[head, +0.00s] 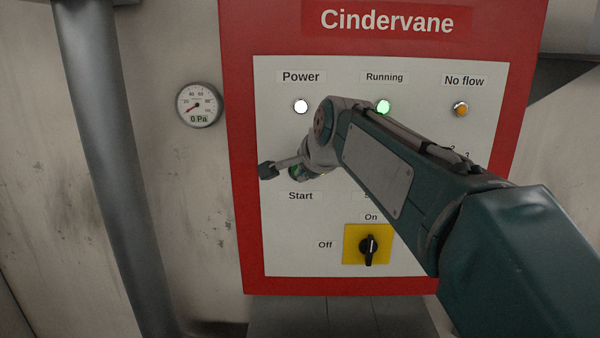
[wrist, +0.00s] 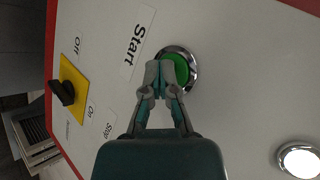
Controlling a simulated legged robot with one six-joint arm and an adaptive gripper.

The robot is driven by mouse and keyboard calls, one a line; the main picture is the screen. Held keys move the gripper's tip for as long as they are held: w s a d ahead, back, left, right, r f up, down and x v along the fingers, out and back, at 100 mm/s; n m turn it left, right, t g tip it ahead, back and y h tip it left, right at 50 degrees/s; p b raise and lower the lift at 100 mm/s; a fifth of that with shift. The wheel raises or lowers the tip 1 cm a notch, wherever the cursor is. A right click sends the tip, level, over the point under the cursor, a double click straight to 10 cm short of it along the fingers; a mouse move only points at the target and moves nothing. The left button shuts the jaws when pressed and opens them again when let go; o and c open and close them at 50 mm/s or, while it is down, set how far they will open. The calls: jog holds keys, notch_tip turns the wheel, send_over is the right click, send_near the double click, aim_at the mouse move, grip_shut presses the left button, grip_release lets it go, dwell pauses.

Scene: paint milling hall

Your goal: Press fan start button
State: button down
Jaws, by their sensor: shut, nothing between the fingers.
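The green start button (wrist: 181,70) with a chrome ring shows in the wrist view, beside the "Start" label (wrist: 138,45). My gripper (wrist: 165,66) is shut and empty, its fingertips overlapping the button's left part in that view. I cannot tell whether they touch it. In the head view my gripper and arm cover the button; the "Start" label (head: 301,196) shows below. The white Power lamp (head: 301,106) and the green Running lamp (head: 383,107) look lit. The No flow lamp (head: 460,109) is amber and looks dim.
The red-framed panel (head: 240,200) is mounted on a stained wall. A black rotary switch (head: 368,249) on a yellow plate points to On. A round gauge (head: 199,105) reading 0 Pa and a thick grey pipe (head: 105,150) are to the left.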

jog(key=shift+s, duration=0.85)
jog(key=shift+s, duration=0.1)
jog(key=s, duration=0.5)
jog(key=shift+a, duration=0.1)
jog(key=shift+w, duration=0.1)
jog(key=s+d+f+n+g+h, duration=0.1)
jog(key=s+d+f+n, duration=0.4)
jog(key=s+f, duration=0.5)
jog(key=s+d+f+n+g+h, duration=0.2)
jog(key=s+d+f+n, duration=0.4)
jog(key=s+d+f, duration=0.3)
jog(key=s+f, duration=0.1)
jog(key=s, duration=0.3)
jog(key=shift+s+g+h, duration=0.2)
jog(key=shift+g+h, duration=0.1)
